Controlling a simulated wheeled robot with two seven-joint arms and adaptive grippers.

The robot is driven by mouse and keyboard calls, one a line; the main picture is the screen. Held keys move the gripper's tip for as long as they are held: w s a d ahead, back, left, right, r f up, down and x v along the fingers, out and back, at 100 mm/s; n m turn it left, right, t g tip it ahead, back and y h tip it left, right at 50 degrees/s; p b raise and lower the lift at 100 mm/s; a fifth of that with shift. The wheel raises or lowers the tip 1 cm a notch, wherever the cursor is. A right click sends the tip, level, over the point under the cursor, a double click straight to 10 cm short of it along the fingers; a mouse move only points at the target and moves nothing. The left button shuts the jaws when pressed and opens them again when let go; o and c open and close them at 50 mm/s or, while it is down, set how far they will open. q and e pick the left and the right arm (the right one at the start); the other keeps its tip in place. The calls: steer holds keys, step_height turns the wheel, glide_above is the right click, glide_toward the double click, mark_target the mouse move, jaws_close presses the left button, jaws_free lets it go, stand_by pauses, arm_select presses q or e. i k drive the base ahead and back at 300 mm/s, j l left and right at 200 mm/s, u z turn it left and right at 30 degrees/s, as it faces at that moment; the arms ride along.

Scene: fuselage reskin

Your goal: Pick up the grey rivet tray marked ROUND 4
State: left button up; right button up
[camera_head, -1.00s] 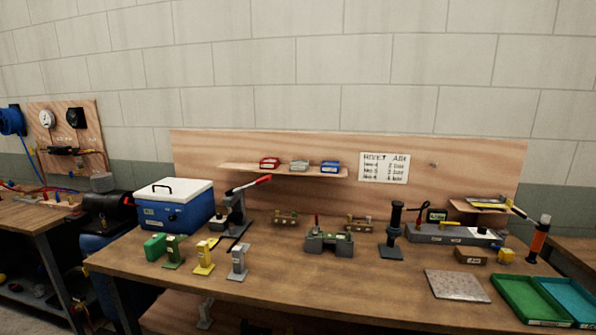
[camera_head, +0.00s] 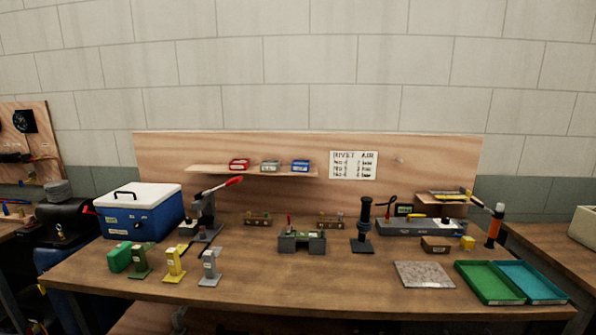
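A small grey tray (camera_head: 270,167) sits on the wooden wall shelf (camera_head: 215,171) above the bench, between a red tray (camera_head: 239,165) and a blue tray (camera_head: 300,166). A pale label shows on its front, but the lettering is too small to read. Neither of my grippers shows in the head view.
The wooden bench (camera_head: 330,280) stands below the shelf. A blue cooler with a white lid (camera_head: 143,210) and a lever press (camera_head: 207,210) stand at left. A grey fixture (camera_head: 302,241) and a dark post stand (camera_head: 363,225) are mid-bench. Green (camera_head: 488,283) and teal (camera_head: 533,281) trays lie right.

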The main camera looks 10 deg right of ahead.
mark_target(271, 166)
steer(key=i+l+z, duration=0.15)
steer(key=i+z, duration=0.55)
steer(key=z, duration=0.15)
